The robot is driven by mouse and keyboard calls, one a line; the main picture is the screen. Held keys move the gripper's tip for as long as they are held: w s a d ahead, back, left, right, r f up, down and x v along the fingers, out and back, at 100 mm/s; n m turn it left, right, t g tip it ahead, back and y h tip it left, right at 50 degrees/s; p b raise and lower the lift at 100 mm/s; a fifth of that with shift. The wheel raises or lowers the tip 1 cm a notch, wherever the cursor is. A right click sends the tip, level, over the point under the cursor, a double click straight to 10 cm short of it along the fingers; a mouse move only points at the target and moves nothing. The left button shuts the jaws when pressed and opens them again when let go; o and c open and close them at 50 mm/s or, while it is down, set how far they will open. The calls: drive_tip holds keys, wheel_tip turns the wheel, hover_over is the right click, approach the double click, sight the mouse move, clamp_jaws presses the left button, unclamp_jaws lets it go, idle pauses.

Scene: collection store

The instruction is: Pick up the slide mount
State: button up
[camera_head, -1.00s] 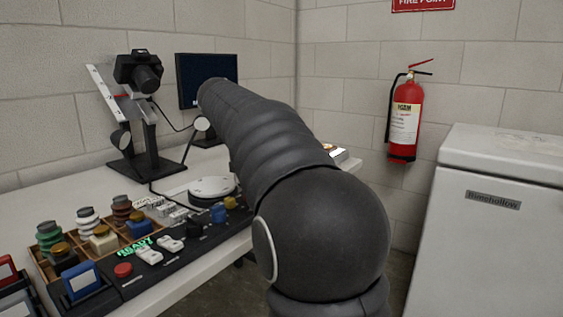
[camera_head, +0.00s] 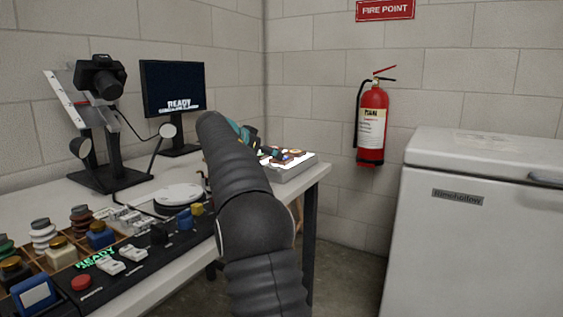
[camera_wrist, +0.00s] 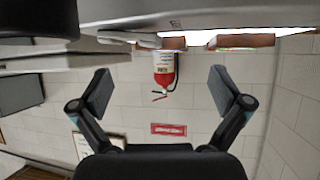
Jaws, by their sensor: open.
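I cannot make out the slide mount for certain. Small brown and pale pieces (camera_head: 295,153) lie on a lit light box (camera_head: 297,171) at the far right end of the bench, too small to identify. In the wrist view, which is upside down, brown pieces (camera_wrist: 246,41) show at the top edge beside a bright strip. My gripper (camera_head: 272,153) is at the light box, partly hidden by my arm. In the wrist view my gripper (camera_wrist: 160,82) has its two fingers wide apart, with nothing between them.
A camera stand (camera_head: 95,130), a monitor (camera_head: 173,88) and a round white turntable (camera_head: 178,195) stand on the bench. A control panel (camera_head: 130,270) and bottles (camera_head: 42,235) are front left. A fire extinguisher (camera_head: 372,125) hangs behind; a white chest (camera_head: 475,235) stands right.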

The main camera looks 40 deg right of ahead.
drive_tip(key=shift+w+r+p+x, duration=0.1)
drive_tip(key=shift+r+p+x, duration=0.05)
drive_tip(key=shift+x, duration=1.4)
drive_tip(key=shift+w+r+p+x, duration=0.1)
drive_tip(key=shift+r+p+x, duration=0.05)
drive_tip(key=shift+x, duration=1.35)
drive_tip(key=shift+d, duration=0.1)
drive_tip(key=c, duration=1.3)
